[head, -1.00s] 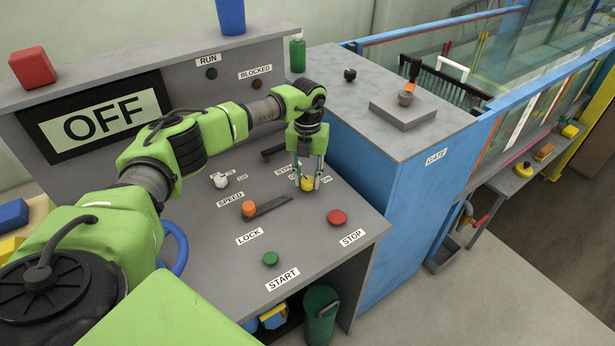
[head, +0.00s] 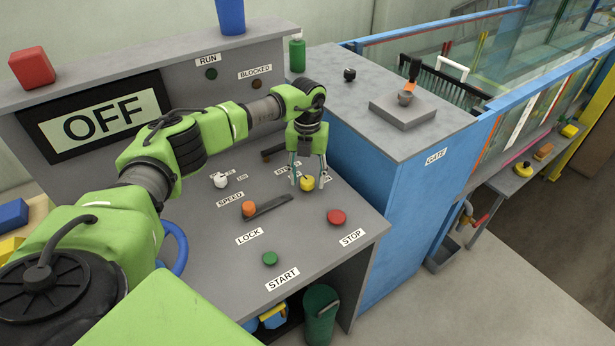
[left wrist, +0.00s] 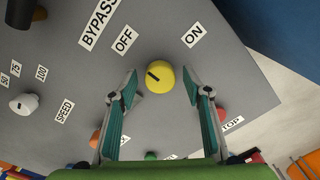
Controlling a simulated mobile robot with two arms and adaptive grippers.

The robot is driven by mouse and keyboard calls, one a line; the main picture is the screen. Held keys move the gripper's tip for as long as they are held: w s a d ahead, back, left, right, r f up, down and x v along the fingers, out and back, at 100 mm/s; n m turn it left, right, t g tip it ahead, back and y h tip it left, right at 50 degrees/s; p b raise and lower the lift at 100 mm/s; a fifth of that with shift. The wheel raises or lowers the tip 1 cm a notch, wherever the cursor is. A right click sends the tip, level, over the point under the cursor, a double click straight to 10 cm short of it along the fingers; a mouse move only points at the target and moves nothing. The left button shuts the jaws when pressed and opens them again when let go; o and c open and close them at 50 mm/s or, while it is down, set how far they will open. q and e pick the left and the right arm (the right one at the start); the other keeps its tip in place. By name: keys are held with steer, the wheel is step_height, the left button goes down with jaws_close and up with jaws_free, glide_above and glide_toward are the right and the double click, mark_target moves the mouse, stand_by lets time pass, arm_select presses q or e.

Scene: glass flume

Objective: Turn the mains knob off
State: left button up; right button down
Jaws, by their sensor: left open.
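The yellow knob (head: 307,184) sits on the grey console between OFF and ON labels; I take it as the mains knob. In the left wrist view the yellow knob (left wrist: 160,77) has a dark line pointing up-left, toward the OFF label (left wrist: 124,39); the ON label (left wrist: 194,34) is up-right. My left gripper (head: 308,182) is open above the knob. In the left wrist view its fingers (left wrist: 160,73) are spread on either side of the knob, with gaps showing. The console display (head: 103,116) reads OFF. My right gripper is out of view.
On the console are a white knob (head: 220,180), an orange slider handle (head: 249,208), a red STOP button (head: 337,217) and a green START button (head: 270,258). A black handle (head: 272,154) is behind the gripper. A blue cabinet (head: 400,215) stands to the right.

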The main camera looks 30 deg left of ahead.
mark_target(307, 180)
arm_select(q)
step_height(307, 180, up, 12)
stand_by(0.4)
stand_by(0.5)
